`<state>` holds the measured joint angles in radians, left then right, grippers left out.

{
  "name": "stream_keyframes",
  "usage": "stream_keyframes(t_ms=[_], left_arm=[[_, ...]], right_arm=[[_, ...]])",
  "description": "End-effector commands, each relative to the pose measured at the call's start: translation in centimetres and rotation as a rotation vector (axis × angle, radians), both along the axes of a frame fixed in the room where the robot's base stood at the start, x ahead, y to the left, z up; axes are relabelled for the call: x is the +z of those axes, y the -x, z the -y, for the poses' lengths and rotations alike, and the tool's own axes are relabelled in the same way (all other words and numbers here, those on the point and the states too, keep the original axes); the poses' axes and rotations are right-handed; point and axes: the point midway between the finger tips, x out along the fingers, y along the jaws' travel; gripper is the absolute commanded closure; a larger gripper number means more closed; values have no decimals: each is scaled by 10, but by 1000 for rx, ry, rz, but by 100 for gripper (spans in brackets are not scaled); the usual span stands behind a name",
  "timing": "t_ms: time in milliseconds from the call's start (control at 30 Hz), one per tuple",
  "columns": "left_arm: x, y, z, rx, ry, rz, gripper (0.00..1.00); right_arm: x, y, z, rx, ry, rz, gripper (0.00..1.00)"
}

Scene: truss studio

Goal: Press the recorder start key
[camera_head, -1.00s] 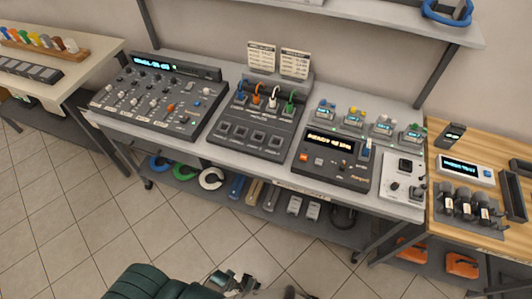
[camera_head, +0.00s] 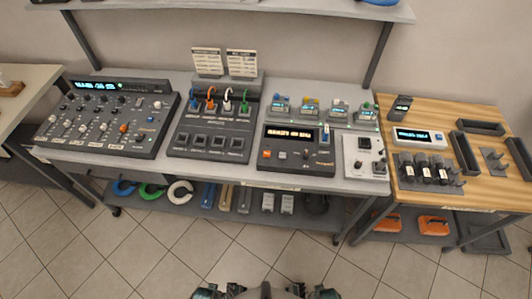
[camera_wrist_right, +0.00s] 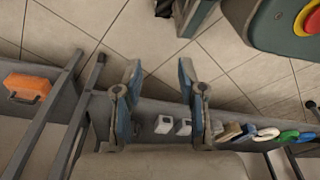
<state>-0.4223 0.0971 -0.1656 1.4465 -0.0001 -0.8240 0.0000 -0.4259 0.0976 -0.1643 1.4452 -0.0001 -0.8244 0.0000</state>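A dark recorder-like unit (camera_head: 296,149) with an amber display stands on the white bench. An orange key (camera_head: 267,154) is at the left of its front row, with pale keys beside it; the labels are too small to read. My left gripper (camera_head: 218,291) and my right gripper (camera_head: 313,291) show only partly at the bottom edge of the head view, well short of the bench. In the right wrist view my right gripper (camera_wrist_right: 159,78) has its two fingers spread apart with nothing between them. The left fingers are too cut off to judge.
A mixer (camera_head: 108,118) and a patch unit with plugs (camera_head: 215,125) stand left of the unit. A small pale switch box (camera_head: 365,157) is at its right. A wooden table (camera_head: 460,185) adjoins the right. A lower shelf holds cables. Open tiled floor lies in front.

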Motion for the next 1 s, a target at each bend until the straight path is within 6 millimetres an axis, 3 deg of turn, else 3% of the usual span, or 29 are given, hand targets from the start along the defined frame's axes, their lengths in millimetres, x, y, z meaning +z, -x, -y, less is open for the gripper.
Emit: stream_keyframes(t_ms=[67,233,1000], left_arm=[[0,1,0,0,0,-1,46],[0,1,0,1,0,-2,46],[0,2,-1,2,-1,-3,46]], right_arm=[[0,-1,0,0,0,1,60],[0,-1,0,0,1,2,100],[1,-2,0,0,0,3,100]])
